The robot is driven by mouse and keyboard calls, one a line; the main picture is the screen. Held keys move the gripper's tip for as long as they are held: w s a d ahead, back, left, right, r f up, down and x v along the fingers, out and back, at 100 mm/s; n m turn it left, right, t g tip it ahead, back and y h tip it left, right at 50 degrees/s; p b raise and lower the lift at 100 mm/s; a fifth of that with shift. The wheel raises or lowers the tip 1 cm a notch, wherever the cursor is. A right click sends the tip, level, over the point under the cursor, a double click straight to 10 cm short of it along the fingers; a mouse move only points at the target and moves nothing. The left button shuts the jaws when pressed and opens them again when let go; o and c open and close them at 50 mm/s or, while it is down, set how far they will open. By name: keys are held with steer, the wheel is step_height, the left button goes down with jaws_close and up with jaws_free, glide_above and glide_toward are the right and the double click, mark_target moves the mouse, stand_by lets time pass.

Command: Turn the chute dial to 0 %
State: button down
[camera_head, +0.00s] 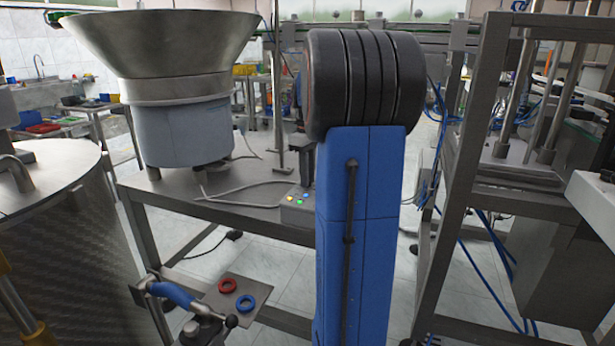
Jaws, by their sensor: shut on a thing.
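The control box (298,204) with small coloured buttons sits on the near edge of the steel table, left of my blue arm. My dark gripper (306,180) points down just behind the box's right part, and my arm covers much of it. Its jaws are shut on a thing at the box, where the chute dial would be. The dial itself and its setting are hidden behind my arm.
A large metal feeder bowl (160,45) on a grey base stands on the table (170,190) at left. A plate (222,302) with a red and a blue ring is below in front. A steel frame (470,150) stands at right. A steel drum (50,200) fills the left foreground.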

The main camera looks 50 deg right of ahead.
stand_by(0.4)
steer(key=c, duration=1.6)
jaws_free()
steer(key=shift+o, duration=0.2)
steer(key=shift+r, duration=0.15)
step_height(320, 180, up, 17)
